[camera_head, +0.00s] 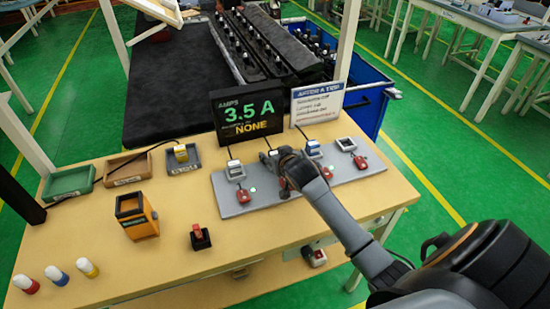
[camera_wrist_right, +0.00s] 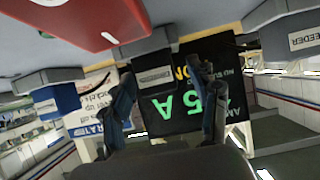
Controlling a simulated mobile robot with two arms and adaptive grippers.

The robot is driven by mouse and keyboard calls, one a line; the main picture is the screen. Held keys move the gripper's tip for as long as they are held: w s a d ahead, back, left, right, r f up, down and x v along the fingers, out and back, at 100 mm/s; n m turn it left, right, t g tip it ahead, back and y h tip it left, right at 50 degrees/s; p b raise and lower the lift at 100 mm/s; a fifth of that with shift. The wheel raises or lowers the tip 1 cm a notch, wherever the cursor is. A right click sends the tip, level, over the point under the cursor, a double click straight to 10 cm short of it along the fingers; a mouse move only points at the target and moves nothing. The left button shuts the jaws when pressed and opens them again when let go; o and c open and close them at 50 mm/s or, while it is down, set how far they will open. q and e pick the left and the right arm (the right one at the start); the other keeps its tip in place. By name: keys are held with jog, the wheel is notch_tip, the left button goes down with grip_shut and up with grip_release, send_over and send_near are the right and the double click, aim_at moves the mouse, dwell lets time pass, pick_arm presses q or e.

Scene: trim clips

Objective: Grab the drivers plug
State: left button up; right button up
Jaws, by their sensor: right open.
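Several plug-and-socket stations stand on a grey strip (camera_head: 375,163), and I cannot read in the head view which one is the drivers plug. My right gripper (camera_head: 283,168) is over the second station from the left, partly hiding it. That label is too small to read. A blue plug (camera_wrist_right: 62,98) is beyond the left finger, and a block marked FEEDER (camera_wrist_right: 305,38) is at the right. My left gripper is not in view.
A display (camera_head: 250,110) reading 3.5 A and a white sign (camera_head: 318,102) stand behind the strip. Red switches (camera_head: 243,195) sit in front of the stations.

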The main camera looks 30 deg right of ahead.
jog(key=c, duration=1.2)
grip_shut()
jog(key=shift+r, duration=0.15)
